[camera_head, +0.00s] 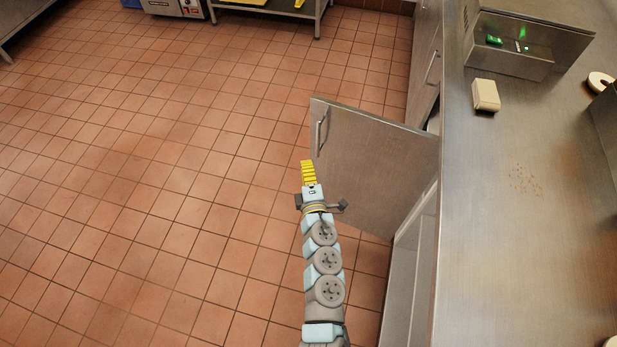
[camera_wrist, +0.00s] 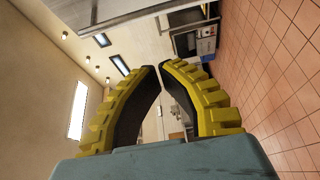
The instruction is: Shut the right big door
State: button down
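A big steel door (camera_head: 375,165) stands open in the head view, swung out from the counter's cabinet front over the tiled floor. A bar handle (camera_head: 321,130) shows near its free left edge. The open cabinet (camera_head: 405,270) shows on the near side of the door. My gripper (camera_head: 307,163) has yellow fingers and is just below the door's free left corner in the picture; I cannot tell whether it touches the door. In the wrist view, the fingertips (camera_wrist: 160,67) meet or nearly meet, with nothing seen between them.
The steel counter (camera_head: 510,240) runs along the right, with a metal box (camera_head: 510,60) and a beige block (camera_head: 486,95) on it. Another cabinet front with a handle (camera_head: 432,68) lies beyond the door. The tiled floor (camera_head: 150,180) to the left is clear.

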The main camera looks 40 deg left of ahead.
jog(key=w+a+b, duration=0.1)
jog(key=w+a, duration=0.1)
jog(key=w, duration=0.4)
jog(key=shift+a+b, duration=0.4)
jog(key=shift+a, duration=0.1)
